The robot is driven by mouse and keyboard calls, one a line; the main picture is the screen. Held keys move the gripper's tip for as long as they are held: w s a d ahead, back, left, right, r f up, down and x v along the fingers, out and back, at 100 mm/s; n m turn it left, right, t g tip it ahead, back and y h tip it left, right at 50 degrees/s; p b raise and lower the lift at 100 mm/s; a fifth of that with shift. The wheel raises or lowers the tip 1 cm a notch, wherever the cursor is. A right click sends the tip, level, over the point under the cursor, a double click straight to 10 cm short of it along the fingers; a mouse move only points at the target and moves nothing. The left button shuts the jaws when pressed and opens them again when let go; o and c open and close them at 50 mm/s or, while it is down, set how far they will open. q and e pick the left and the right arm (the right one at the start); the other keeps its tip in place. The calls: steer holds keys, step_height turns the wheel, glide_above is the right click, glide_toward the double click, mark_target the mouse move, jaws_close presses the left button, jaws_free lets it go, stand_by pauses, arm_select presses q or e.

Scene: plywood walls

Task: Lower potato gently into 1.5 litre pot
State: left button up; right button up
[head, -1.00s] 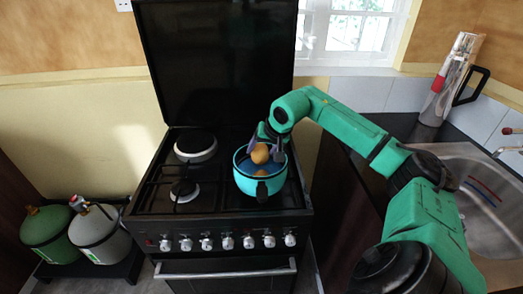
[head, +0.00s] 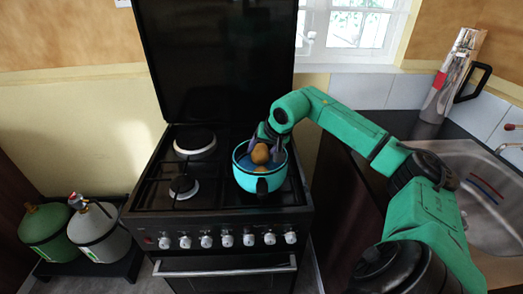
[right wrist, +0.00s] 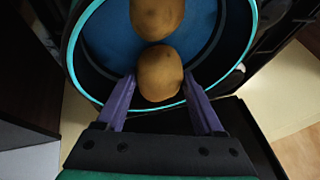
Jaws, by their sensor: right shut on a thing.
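The teal pot (head: 244,181) stands on the right side of the stove top, and its rim also shows in the right wrist view (right wrist: 72,50). Its inside looks blue. My right gripper (head: 268,147) reaches over the pot's far rim with its fingers pointing down. In the right wrist view the purple fingers (right wrist: 160,77) are shut on a brown potato (right wrist: 160,72), which also shows in the head view (head: 260,153). A second potato (right wrist: 157,14) is in the pot beside it, partly hidden in the head view (head: 261,169). My left gripper is out of view.
The black stove (head: 225,262) has free burners (head: 195,142) on its left and an upright lid (head: 215,60) behind. A sink (head: 492,195) and a silver flask (head: 452,77) are at the right. Gas bottles (head: 98,233) stand at the lower left.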

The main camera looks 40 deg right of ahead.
steer(key=shift+f+b, duration=0.35)
steer(key=shift+f, duration=0.1)
stand_by(0.3)
steer(key=o, duration=1.4)
steer(key=shift+o, duration=0.2)
steer(key=b+v, duration=0.4)
steer(key=v, duration=1)
steer(key=shift+r, duration=0.3)
steer(key=shift+s+f, duration=0.1)
steer(key=shift+s, duration=0.05)
